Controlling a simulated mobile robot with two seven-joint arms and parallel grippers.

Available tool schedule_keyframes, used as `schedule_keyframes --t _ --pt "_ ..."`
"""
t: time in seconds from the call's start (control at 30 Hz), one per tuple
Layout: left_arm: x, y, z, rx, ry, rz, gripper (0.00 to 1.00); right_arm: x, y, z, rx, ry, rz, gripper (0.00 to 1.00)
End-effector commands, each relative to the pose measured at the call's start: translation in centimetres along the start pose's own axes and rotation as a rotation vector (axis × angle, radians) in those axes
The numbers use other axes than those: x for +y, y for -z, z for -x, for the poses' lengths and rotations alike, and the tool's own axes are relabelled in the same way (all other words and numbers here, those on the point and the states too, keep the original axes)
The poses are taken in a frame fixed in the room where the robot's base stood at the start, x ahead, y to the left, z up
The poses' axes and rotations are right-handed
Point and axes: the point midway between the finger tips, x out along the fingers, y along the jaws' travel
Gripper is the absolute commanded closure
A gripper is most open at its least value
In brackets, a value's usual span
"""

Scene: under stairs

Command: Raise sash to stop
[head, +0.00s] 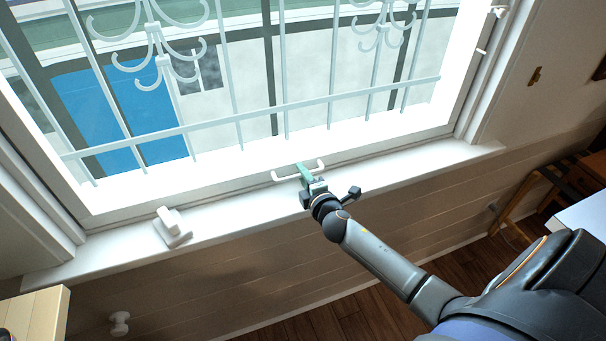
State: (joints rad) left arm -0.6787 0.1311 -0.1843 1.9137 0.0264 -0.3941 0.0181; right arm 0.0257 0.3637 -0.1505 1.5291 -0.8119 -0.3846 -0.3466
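The window sash has a white bottom rail (200,195) that lies close along the white sill (400,165), so the sash looks down. A white bar handle (319,165) sits near the middle of the rail. My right gripper (304,171) reaches in from the lower right, with its teal fingers at the middle of the handle. The fingers overlap the bar in the head view, and whether they are closed on it I cannot tell. My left gripper is not in view.
A small white block-like fitting (172,227) stands on the sill at left. White metal bars (230,119) stand outside the glass. A wooden piece of furniture (35,315) is at the lower left. A wooden-legged piece (520,212) and a pale surface (585,212) are at right.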

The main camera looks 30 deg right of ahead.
Motion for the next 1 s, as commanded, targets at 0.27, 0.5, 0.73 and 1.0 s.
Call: schedule_keyframes --t 0.27,0.5,0.73,1.0 --pt "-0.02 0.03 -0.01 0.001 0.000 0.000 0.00 -0.03 0.00 0.02 0.000 0.000 0.000 1.00" --pt "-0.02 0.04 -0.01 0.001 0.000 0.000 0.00 -0.06 0.00 0.03 0.000 0.001 0.000 1.00" --pt "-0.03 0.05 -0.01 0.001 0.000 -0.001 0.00 -0.08 0.00 0.03 0.000 0.001 0.000 1.00" --pt "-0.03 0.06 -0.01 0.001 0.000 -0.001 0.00 -0.10 0.00 0.04 0.000 0.002 0.000 1.00"
